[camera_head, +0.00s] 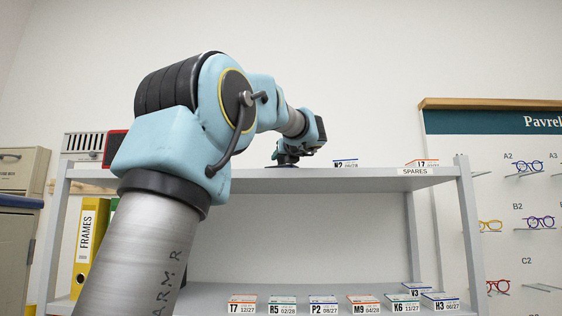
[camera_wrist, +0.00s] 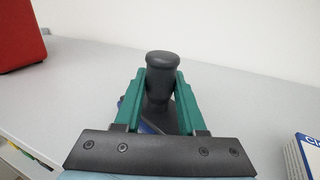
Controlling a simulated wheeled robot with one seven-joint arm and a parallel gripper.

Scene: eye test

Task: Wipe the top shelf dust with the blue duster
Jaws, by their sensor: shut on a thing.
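The blue duster has a dark upright handle (camera_wrist: 163,65); a bit of its blue base (camera_wrist: 150,128) shows between the fingers in the wrist view. My gripper (camera_wrist: 162,80) has green fingers on either side of the handle and is shut on it. In the head view my gripper (camera_head: 289,158) is low over the top shelf (camera_head: 300,183), behind its front edge, with a thin dark blue strip under it. The duster's base looks down at the shelf surface; whether it touches is hidden. The pale grey shelf top (camera_wrist: 85,95) shows in the wrist view; I can make out no dust on it.
On the top shelf, a red box (camera_head: 115,147) stands left, and small boxes, N2 (camera_head: 345,163) and L7 (camera_head: 422,163), stand right. A white-blue box (camera_wrist: 308,155) is close at right in the wrist view. A wall rises behind. Several boxes line the lower shelf (camera_head: 205,292).

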